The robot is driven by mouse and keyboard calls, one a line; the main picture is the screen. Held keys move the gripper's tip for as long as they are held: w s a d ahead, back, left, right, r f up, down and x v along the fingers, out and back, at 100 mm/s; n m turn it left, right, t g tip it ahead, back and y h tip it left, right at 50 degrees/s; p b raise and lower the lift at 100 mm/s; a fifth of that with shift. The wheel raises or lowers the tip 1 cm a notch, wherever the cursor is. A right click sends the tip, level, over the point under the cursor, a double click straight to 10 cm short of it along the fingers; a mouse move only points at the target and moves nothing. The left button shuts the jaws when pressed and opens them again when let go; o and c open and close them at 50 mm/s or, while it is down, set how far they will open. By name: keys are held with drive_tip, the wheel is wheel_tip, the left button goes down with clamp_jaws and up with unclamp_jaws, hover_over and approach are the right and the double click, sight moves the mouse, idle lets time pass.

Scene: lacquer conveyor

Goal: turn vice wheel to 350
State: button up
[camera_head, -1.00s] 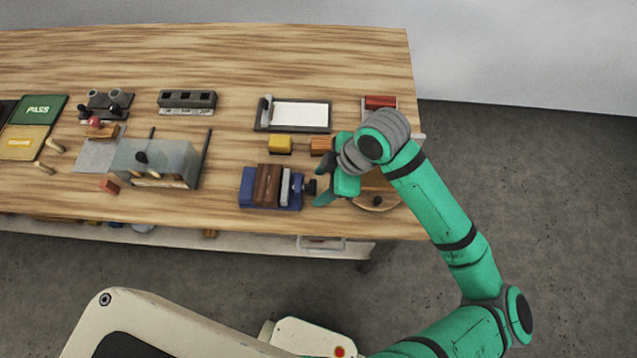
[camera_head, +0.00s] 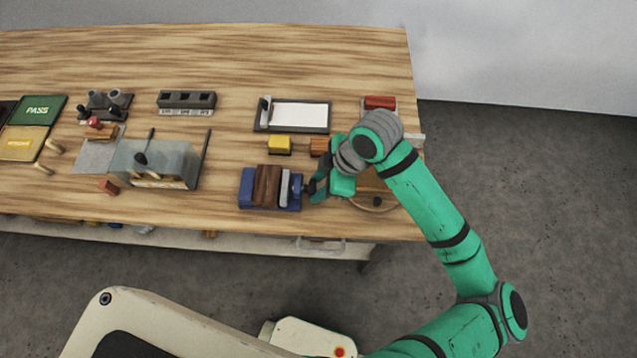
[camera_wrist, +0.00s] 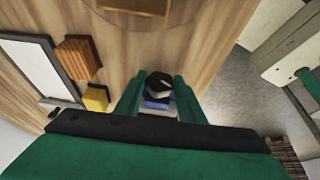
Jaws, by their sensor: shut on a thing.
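The vice (camera_head: 266,192) has a blue base, brown wooden jaw blocks and a light grey plate, and stands near the front edge of the bench. Its dark wheel (camera_wrist: 158,85) shows in the wrist view between the two green fingers, with a small pale mark on it. My gripper (camera_head: 315,187) is at the right end of the vice and is shut on the wheel. In the head view the fingers hide most of the wheel. I cannot read any angle from the mark.
A yellow block (camera_head: 279,144) and an orange-brown ribbed block (camera_head: 319,146) lie behind the vice. A framed white sheet (camera_head: 299,115) is farther back. A round wooden board (camera_head: 374,200) lies right of my gripper. A clear-panelled fixture (camera_head: 160,163) stands to the left.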

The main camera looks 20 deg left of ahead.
drive_tip(key=g, duration=0.2)
drive_tip(key=g+h, duration=0.1)
drive_tip(key=g, duration=0.1)
drive_tip(key=shift+w+m, duration=0.4)
drive_tip(key=shift+g, duration=0.6)
drive_tip(key=shift+f, duration=0.1)
drive_tip(key=o, duration=1)
drive_tip(key=shift+o, duration=0.2)
drive_tip(key=shift+a, duration=0.1)
drive_tip(key=shift+w, duration=0.1)
